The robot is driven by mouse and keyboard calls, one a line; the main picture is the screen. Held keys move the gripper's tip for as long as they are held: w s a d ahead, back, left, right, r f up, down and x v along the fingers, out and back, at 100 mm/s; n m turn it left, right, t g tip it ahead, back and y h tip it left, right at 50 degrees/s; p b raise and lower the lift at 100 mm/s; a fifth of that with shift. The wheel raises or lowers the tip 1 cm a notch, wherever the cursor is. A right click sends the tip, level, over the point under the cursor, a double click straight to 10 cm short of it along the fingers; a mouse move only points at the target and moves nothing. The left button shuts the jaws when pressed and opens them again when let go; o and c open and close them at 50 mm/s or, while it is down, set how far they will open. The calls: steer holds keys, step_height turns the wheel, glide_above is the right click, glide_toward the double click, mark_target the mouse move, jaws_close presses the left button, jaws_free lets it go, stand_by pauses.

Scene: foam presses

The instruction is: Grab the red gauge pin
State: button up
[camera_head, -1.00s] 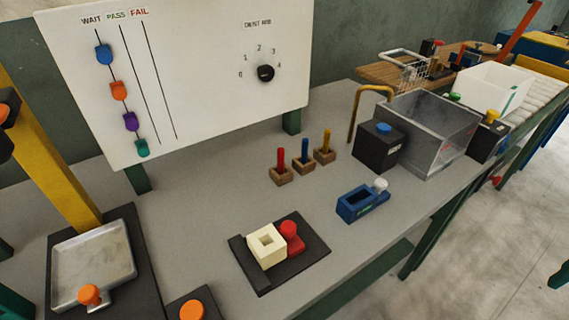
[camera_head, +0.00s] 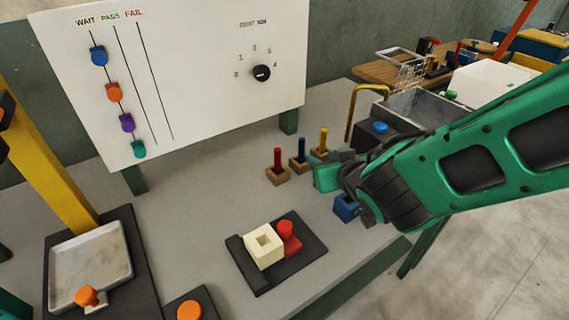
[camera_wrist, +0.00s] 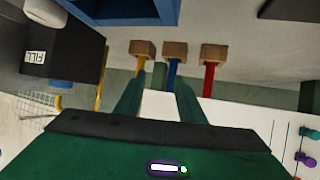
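The red gauge pin (camera_head: 277,160) stands upright in a small wooden block, leftmost of three pins in the head view. It also shows in the wrist view (camera_wrist: 210,78), right of the fingers. The blue pin (camera_head: 303,151) and yellow pin (camera_head: 323,140) stand beside it in their own blocks. My gripper (camera_head: 322,178) is just right of the pins in the head view. In the wrist view my gripper (camera_wrist: 158,90) has its two green fingers apart with nothing held between them. The blue pin (camera_wrist: 173,75) shows near the right finger.
A black plate (camera_head: 310,246) with a cream square block (camera_head: 264,246) and a red knob (camera_head: 287,236) lies in front. A blue fixture (camera_head: 345,208) is partly hidden by my arm. A white board (camera_head: 200,80) stands behind. The grey tabletop left of the pins is clear.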

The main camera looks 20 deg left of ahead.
steer(key=n+y, duration=0.2)
glide_toward(278, 163)
steer(key=w, duration=0.2)
steer(key=w+a, duration=0.1)
steer(key=shift+w+a+f, duration=0.15)
steer(key=shift+w+f, duration=0.05)
steer(key=shift+w, duration=0.2)
steer(key=shift+y, duration=0.3)
steer(key=x, duration=0.4)
steer(key=shift+a+f, duration=0.1)
steer(key=shift+a, duration=0.15)
steer(key=shift+x, duration=3.15)
steer(key=shift+s+a, duration=0.1)
steer(key=shift+a, duration=0.05)
steer(key=shift+c, duration=0.6)
jaws_close()
